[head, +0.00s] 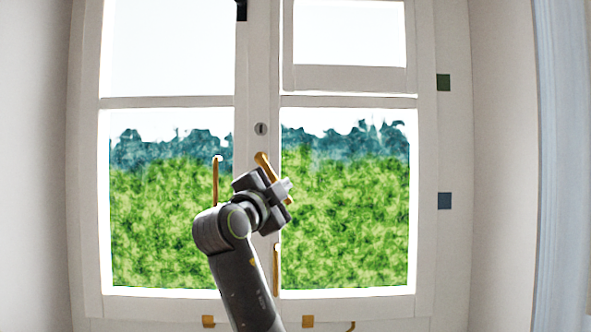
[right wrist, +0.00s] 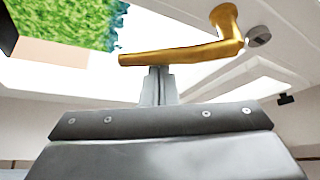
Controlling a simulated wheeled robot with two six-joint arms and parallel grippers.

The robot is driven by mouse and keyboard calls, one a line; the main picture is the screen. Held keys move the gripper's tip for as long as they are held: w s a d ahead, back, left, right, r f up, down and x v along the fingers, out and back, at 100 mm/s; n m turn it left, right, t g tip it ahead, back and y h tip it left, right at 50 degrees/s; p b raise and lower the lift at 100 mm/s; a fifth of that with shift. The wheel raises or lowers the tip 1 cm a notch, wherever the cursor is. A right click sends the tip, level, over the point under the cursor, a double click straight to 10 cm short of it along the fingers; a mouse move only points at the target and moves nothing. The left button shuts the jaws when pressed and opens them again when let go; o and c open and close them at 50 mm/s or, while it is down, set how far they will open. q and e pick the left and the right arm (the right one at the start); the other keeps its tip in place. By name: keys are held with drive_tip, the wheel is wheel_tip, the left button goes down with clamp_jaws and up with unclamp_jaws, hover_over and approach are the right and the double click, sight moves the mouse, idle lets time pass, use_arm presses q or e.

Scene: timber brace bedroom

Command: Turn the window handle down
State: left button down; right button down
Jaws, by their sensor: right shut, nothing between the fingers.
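The brass window handle (head: 264,163) sits on the middle post of the white window. Its lever slants down to the right, and my right gripper hides part of it. In the right wrist view the handle (right wrist: 190,54) shows its round base at the upper right and its lever reaching left. My right gripper (head: 285,187) is shut and empty beside the lever. In the right wrist view its closed fingertips (right wrist: 158,75) meet the lever's edge in the picture; I cannot tell whether they touch it. My left gripper is not in view.
A round keyhole plate (head: 261,129) is above the handle. A slim brass bar (head: 216,180) stands to its left, another (head: 277,270) below. Small brass pieces (head: 208,321) show along the window's bottom. Green (head: 443,82) and blue (head: 444,201) squares mark the right side.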

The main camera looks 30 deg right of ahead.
drive_tip(key=shift+w+a+f+m+g+y+b, duration=0.15)
drive_tip(key=shift+w+a+f+m+g+b, duration=0.15)
drive_tip(key=shift+a+m, duration=0.25)
drive_tip(key=shift+w+a+f+m+g+y+b, duration=0.2)
drive_tip(key=shift+w+a+m, duration=0.2)
drive_tip(key=shift+m, duration=0.25)
drive_tip(key=shift+w+a+f+m+g+y+b, duration=0.15)
drive_tip(key=shift+w+a+f+m+g+b, duration=0.1)
drive_tip(key=shift+a+m, duration=0.35)
drive_tip(key=shift+a, duration=0.1)
